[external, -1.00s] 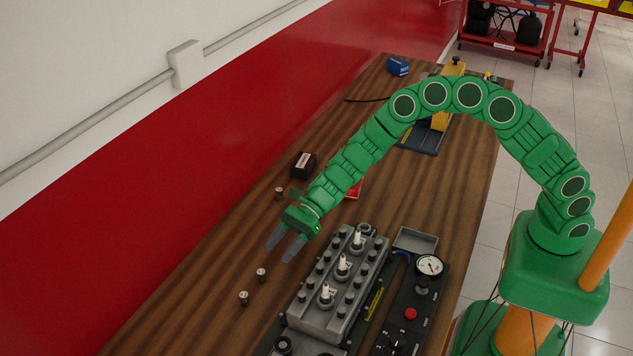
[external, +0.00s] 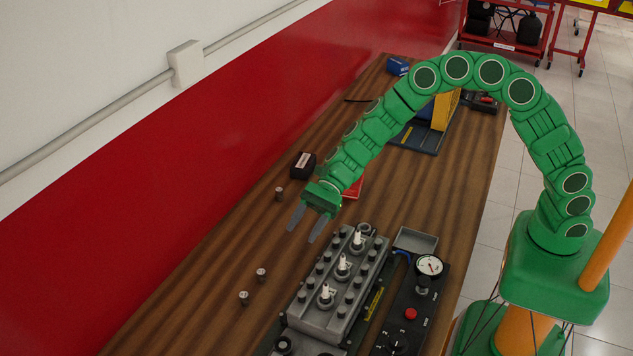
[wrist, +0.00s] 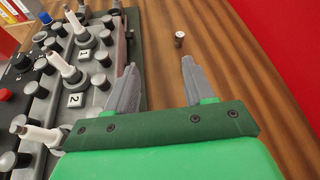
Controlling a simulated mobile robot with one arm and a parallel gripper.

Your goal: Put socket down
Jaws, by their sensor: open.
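Three small metal sockets stand on the wooden bench left of the engine block. One socket (external: 279,194) is near the black box, and two more, a second socket (external: 261,274) and a third socket (external: 244,298), stand close together nearer the front. My gripper (external: 302,234) is open and empty above the bench, between the far socket and the engine block. In the wrist view my gripper (wrist: 158,66) has its fingers spread with nothing between them. One upright socket (wrist: 179,39) shows beyond the fingertips, apart from them; I cannot tell which one it is.
The grey engine block (external: 329,308) with white spark plugs stands right of my gripper. A gauge panel (external: 409,312) and a grey tray (external: 416,240) are beside it. A black box (external: 303,165) lies behind. The bench's left strip is mostly clear.

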